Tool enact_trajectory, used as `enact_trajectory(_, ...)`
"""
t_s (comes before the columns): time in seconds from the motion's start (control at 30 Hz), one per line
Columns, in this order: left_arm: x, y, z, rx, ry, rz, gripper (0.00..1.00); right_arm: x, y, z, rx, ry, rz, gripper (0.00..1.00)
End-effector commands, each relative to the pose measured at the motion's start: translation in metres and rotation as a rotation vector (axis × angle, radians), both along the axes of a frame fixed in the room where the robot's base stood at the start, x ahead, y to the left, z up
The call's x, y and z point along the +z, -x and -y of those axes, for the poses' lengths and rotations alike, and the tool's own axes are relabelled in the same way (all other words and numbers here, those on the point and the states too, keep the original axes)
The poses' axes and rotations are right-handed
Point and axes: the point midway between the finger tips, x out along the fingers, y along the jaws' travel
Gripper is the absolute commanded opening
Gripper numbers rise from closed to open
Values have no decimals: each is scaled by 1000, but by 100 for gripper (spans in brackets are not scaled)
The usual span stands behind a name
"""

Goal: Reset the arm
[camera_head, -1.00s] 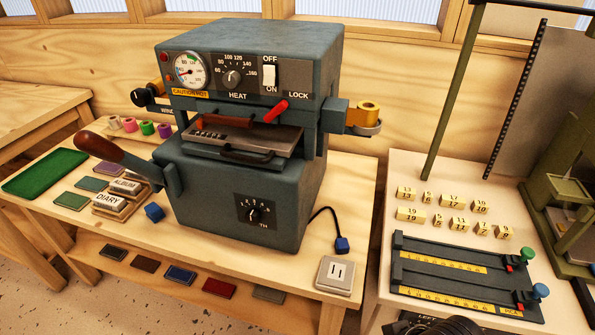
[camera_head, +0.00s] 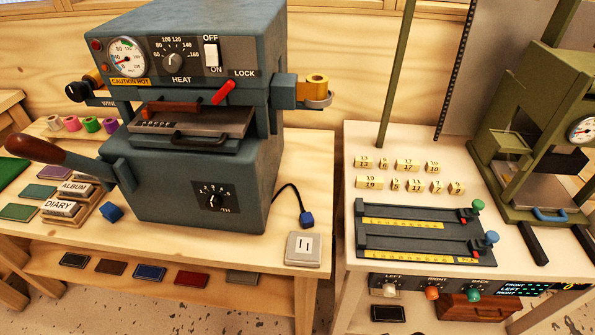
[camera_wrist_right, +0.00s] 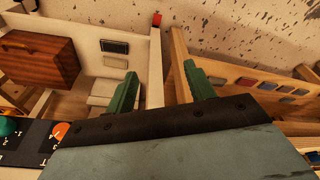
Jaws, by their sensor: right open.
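My right gripper (camera_wrist_right: 157,92) shows only in the right wrist view. Its two green fingers are spread apart with nothing between them. Behind them are the edge of a white bench and the floor. No arm of mine shows in the head view now, and my left gripper is in neither view. The grey-blue foil press (camera_head: 195,150) stands on the left table with a gold foil roll (camera_head: 317,84) on its right side.
Pink, green and purple rolls (camera_head: 91,126) stand left of the press. The right bench holds yellow numbered blocks (camera_head: 405,164), a dark rail fixture (camera_head: 420,232) and an olive machine (camera_head: 535,140). A gap separates the two tables. A wooden drawer (camera_wrist_right: 40,60) shows in the right wrist view.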

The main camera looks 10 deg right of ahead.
Motion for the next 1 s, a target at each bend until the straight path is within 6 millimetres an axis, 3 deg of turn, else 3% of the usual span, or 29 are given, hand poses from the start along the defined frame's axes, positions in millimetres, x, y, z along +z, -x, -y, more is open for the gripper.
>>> enact_trajectory(0.03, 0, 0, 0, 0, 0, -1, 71, -25, 7, 1, 2, 2, -20, 54)
enact_trajectory(0.2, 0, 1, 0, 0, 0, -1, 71, -96, 36, 5, 8, 6, -53, 54)
enact_trajectory(0.5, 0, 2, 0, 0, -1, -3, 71, -189, 119, 18, 21, 14, -112, 54)
enact_trajectory(0.73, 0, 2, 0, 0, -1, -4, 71, -219, 173, 29, 29, 19, -140, 54)
enact_trajectory(1.0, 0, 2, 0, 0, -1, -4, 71, -224, 188, 32, 32, 20, -146, 54)
